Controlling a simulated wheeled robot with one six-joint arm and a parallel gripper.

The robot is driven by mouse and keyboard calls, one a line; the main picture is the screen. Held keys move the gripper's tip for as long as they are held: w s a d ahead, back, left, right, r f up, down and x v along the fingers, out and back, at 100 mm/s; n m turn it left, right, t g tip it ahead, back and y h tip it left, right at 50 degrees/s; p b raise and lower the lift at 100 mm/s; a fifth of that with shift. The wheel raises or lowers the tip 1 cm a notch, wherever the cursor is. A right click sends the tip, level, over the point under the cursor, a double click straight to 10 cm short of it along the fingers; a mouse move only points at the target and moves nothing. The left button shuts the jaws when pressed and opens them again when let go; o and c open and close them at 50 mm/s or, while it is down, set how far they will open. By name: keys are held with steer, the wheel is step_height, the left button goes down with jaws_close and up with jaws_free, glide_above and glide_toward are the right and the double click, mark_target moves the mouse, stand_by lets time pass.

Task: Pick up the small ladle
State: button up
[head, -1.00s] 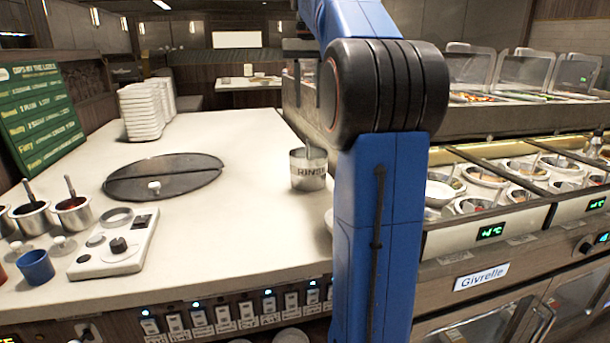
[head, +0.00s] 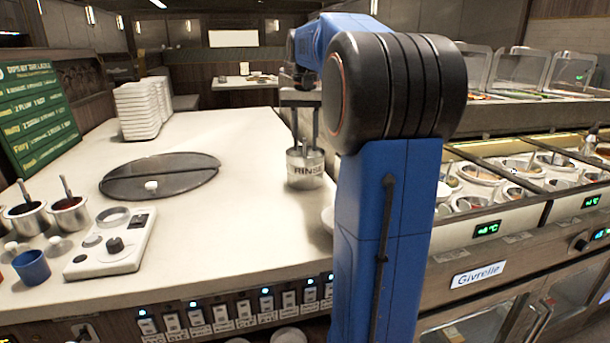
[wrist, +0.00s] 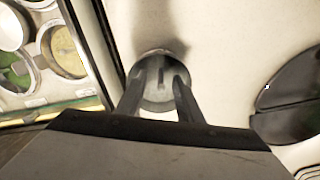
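A metal pot marked RINSE (head: 305,170) stands on the white counter, near its right edge. In the earlier head frame a thin handle, likely the small ladle's, sticks up from it. In the wrist view this pot (wrist: 158,104) lies beyond the fingertips, with a narrow upright handle (wrist: 160,72) inside. My gripper (head: 305,140) points down over the pot, its fingers apart. The wrist view also shows my gripper (wrist: 156,82) open, with the handle between the fingers and not clearly touched. The ladle's bowl is hidden in the pot.
Two metal pots with dark-handled utensils (head: 68,212) stand at left, near a blue cup (head: 32,267) and a control box (head: 110,243). A dark round lid (head: 160,178) and stacked white trays (head: 140,110) are on the counter. Food wells (head: 500,180) are at right.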

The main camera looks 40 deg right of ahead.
mark_target(305, 154)
steer(key=shift+w+f, duration=0.1)
steer(key=shift+f, duration=2)
jaws_close()
steer(key=shift+r, duration=0.1)
step_height(305, 154, up, 18)
